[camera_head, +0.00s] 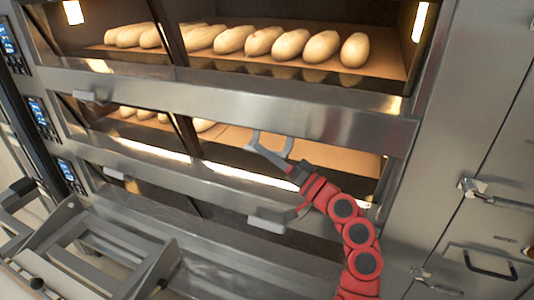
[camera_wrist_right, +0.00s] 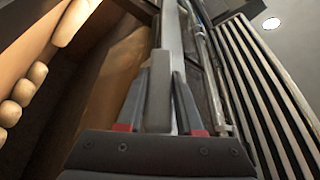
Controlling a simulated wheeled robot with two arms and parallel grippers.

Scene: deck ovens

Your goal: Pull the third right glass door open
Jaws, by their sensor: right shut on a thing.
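The right glass door (camera_head: 330,157) of the middle deck in view has a steel frame, with a warm lit oven chamber behind it. My right gripper (camera_head: 268,146) is at the upper left part of this door. In the right wrist view, its two fingers (camera_wrist_right: 160,95) stand on either side of a grey handle (camera_wrist_right: 158,88) and are shut on it. The handle is mostly hidden by the fingers in the head view. The door looks close to its frame; I cannot tell if it is slightly ajar. My left gripper is not in view.
The upper deck (camera_head: 285,88) holds several loaves. The lower right door has a handle (camera_head: 267,220) below my gripper. A metal frame (camera_head: 100,240) stands at the lower left. Steel cabinet doors with a latch (camera_head: 490,192) are at the right.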

